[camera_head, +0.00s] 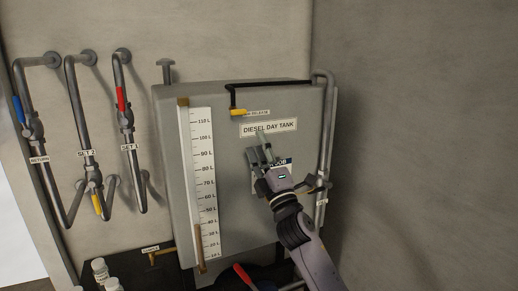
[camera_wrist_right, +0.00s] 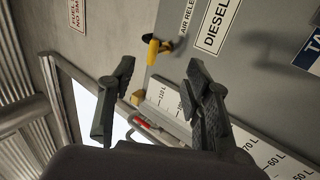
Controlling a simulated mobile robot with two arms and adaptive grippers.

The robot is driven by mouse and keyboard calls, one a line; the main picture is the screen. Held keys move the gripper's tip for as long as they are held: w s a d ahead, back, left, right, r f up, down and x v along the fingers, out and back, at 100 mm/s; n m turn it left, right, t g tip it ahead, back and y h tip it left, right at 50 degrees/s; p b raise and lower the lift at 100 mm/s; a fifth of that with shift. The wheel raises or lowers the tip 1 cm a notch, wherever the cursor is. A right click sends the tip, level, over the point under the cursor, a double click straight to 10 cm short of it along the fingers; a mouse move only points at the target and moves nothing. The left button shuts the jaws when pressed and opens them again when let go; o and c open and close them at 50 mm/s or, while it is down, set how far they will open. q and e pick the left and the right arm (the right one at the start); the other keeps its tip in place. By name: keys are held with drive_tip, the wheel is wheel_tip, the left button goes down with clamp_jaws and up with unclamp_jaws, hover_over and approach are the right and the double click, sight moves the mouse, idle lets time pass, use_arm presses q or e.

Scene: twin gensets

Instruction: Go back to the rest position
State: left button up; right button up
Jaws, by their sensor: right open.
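My right gripper (camera_head: 262,153) is in front of the grey diesel day tank (camera_head: 232,150), just below its name label. Its arm comes up from the lower right. In the wrist view the two dark fingers of the right gripper (camera_wrist_right: 160,98) stand wide apart with nothing between them. The gripper partly covers a blue-and-white label (camera_head: 285,162) on the tank front. I cannot tell how far the fingertips are from the tank. My left gripper is not in view.
A yellow-handled air release lever (camera_head: 238,112) sits on the tank's upper front. A white level scale (camera_head: 204,180) runs down its left side. Pipes with blue (camera_head: 18,108), yellow (camera_head: 98,205) and red (camera_head: 121,98) valve handles are at left. White bottles (camera_head: 100,269) stand lower left.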

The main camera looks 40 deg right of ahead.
drive_tip(key=s+a+f+m+g, duration=0.3)
drive_tip(key=f+g, duration=0.1)
drive_tip(key=f, duration=0.6)
drive_tip(key=s+a+f+m+g, duration=0.3)
drive_tip(key=f+m, duration=0.1)
drive_tip(key=f, duration=0.6)
drive_tip(key=s+a+f+m+g, duration=0.2)
drive_tip(key=s+f+m+g, duration=0.15)
drive_tip(key=f, duration=0.65)
drive_tip(key=s+a+f+m+g+y, duration=0.1)
drive_tip(key=s+a+f+g+y, duration=0.15)
drive_tip(key=s+a+f, duration=0.4)
drive_tip(key=s+a+f+m+g+y, duration=0.1)
drive_tip(key=s+a+f+g, duration=0.25)
drive_tip(key=s, duration=0.55)
drive_tip(key=s+a+f+m+g+y, duration=0.15)
drive_tip(key=s+a+f+g, duration=0.25)
drive_tip(key=s, duration=0.4)
wheel_tip(320, 180, down, 27)
drive_tip(key=s+g, duration=0.2)
drive_tip(key=s+d+f+n, duration=0.1)
drive_tip(key=s+d+f, duration=0.2)
drive_tip(key=s+f, duration=1.2)
drive_tip(key=shift+s+g+y, duration=0.3)
drive_tip(key=shift+s+g, duration=0.05)
drive_tip(key=shift+s, duration=0.2)
